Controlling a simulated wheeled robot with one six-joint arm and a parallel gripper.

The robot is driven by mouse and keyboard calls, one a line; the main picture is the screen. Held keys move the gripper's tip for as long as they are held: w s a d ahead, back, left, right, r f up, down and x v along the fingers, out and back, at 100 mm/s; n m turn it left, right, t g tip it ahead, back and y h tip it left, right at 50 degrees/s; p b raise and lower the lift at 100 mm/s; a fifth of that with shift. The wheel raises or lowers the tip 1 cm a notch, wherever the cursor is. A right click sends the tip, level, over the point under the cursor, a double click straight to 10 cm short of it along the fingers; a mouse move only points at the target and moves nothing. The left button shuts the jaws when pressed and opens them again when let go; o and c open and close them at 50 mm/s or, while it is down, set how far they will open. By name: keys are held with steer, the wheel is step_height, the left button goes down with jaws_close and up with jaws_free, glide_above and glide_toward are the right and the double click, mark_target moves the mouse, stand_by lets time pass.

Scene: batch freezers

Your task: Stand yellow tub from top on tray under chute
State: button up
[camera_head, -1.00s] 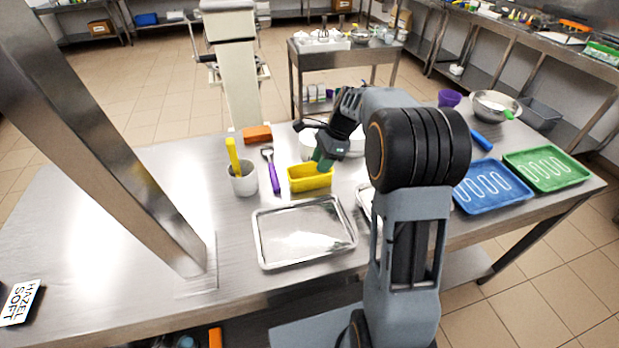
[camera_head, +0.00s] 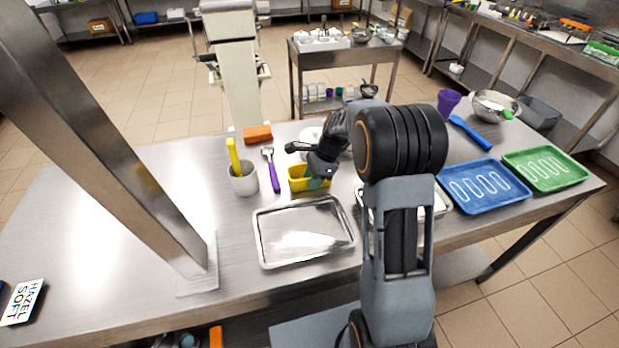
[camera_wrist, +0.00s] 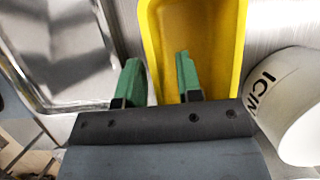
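The yellow tub (camera_head: 297,173) stands on the steel table, just behind a silver tray; my wrist partly covers it in the head view. The wrist view shows the tub (camera_wrist: 200,20) from above, open and seemingly empty. My gripper (camera_wrist: 158,80) is open, its green fingers either side of the tub's left wall: one outside, one over the inside. Contact cannot be told. In the head view my gripper (camera_head: 318,183) is at the tub's right part. The silver tray (camera_head: 262,245) is bare and also shows in the wrist view (camera_wrist: 60,45). I cannot make out a chute.
A white tub with lettering (camera_wrist: 300,105) is close on the right in the wrist view. Blue (camera_head: 485,188) and green trays (camera_head: 545,168) lie right. A metal post (camera_head: 120,150) rises left.

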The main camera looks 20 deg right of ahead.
steer(key=shift+f, duration=0.25)
stand_by(0.4)
steer(key=shift+c, duration=0.4)
jaws_close()
